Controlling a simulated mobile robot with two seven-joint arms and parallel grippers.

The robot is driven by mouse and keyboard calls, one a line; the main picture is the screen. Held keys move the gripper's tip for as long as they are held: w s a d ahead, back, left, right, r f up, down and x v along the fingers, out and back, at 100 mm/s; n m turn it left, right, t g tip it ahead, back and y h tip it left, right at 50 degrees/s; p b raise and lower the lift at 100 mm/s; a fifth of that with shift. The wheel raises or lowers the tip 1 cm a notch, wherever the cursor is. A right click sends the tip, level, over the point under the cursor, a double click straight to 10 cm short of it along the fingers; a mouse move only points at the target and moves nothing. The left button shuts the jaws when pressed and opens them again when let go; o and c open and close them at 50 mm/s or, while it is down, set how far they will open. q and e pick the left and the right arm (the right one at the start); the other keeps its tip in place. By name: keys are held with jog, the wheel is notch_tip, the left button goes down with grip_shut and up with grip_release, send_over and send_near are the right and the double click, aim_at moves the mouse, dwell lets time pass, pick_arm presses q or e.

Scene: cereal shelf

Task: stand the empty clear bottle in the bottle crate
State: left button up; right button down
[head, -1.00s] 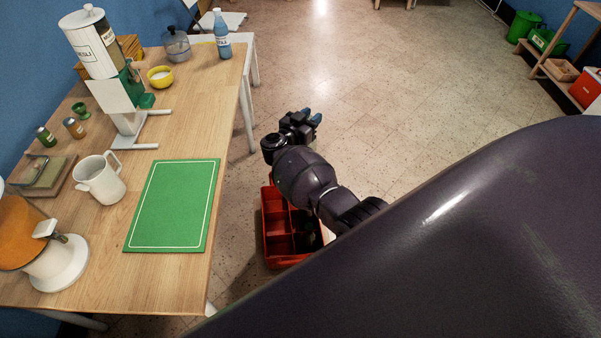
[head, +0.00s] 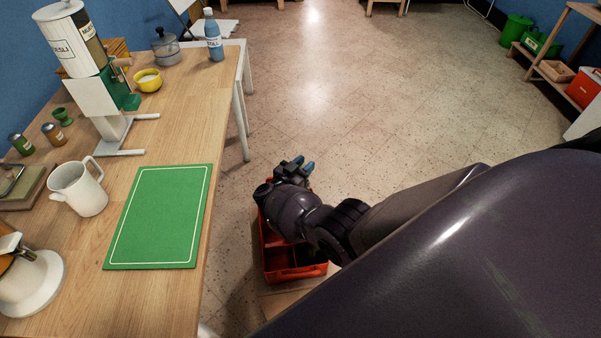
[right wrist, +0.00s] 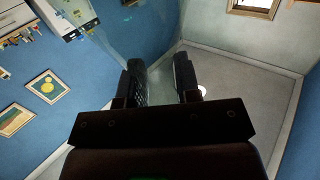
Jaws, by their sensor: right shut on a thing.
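My right gripper (head: 303,168) is above the far end of the red bottle crate (head: 296,273), which stands low beside the table. The crate is divided into compartments, and my right arm covers much of it. In the right wrist view the gripper (right wrist: 160,85) is shut on the clear bottle (right wrist: 135,38), a faint see-through shape that runs up and left from the fingers. I cannot make out the bottle in the head view, nor its exact tilt. My left gripper is not in view.
The wooden table (head: 180,150) is at left, with a green mat (head: 158,215), a white jug (head: 78,190) and a dispenser. A blue bottle (head: 214,42) stands at its far end. The floor beyond the crate (head: 400,110) is clear.

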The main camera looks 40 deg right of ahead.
notch_tip(320, 180, down, 3)
jog(key=shift+f+b, duration=0.1)
jog(key=shift+b, duration=0.4)
jog(key=shift+f, duration=0.1)
notch_tip(320, 180, down, 5)
jog(key=b, duration=0.3)
jog(key=shift+r, duration=0.2)
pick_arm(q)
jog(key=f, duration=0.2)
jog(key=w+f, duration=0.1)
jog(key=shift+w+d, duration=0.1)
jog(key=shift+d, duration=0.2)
pick_arm(e)
jog(key=c, duration=0.8)
grip_release()
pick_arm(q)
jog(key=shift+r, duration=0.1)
pick_arm(e)
jog(key=shift+r, duration=0.1)
